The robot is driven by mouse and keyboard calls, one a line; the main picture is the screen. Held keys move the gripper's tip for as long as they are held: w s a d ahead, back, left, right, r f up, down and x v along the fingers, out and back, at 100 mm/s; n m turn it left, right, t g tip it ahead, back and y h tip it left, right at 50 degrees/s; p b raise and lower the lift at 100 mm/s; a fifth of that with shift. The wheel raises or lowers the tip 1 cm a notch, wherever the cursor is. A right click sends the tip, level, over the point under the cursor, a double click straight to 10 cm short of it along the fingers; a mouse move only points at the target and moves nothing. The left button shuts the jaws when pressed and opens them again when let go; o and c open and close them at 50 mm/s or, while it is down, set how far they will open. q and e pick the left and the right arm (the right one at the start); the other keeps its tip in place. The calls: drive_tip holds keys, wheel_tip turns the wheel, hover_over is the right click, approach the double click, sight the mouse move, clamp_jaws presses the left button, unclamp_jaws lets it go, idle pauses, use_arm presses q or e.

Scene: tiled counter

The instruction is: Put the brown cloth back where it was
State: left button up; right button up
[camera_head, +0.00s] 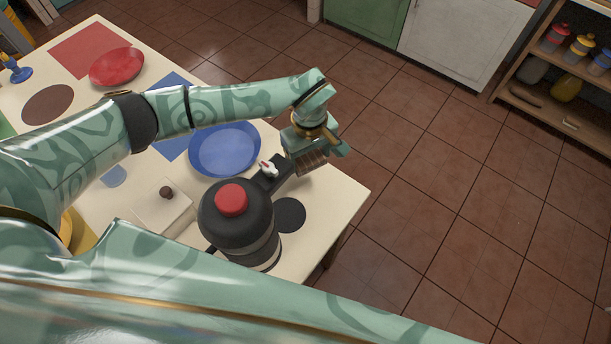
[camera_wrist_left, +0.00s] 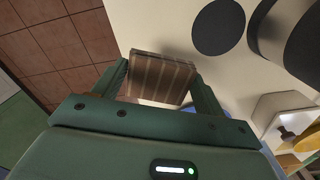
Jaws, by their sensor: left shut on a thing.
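The brown striped cloth (camera_head: 313,163) is a small folded-looking piece at the table's right edge. In the left wrist view the cloth (camera_wrist_left: 160,78) sits between both fingers, with its stripes showing. My left gripper (camera_head: 308,152) is shut on it, reaching across the table from the left. The gripper also shows in the left wrist view (camera_wrist_left: 160,92). I cannot tell whether the cloth touches the tabletop. My right gripper is not in view.
A blue plate (camera_head: 225,150), red plate (camera_head: 116,66), brown disc (camera_head: 48,104) and white lidded box (camera_head: 160,208) are also there. Tiled floor lies right.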

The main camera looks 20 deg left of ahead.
use_arm(q)
hover_over(309, 181)
wheel_tip(309, 181, down, 5)
drive_tip(key=shift+r+b, duration=0.2)
drive_tip(key=shift+b, duration=0.25)
wheel_tip(309, 181, down, 3)
drive_tip(key=shift+f+b, duration=0.2)
drive_tip(key=shift+b, duration=0.35)
drive_tip(key=shift+f, duration=0.1)
drive_tip(key=o, duration=1)
drive_tip(key=shift+o, duration=0.2)
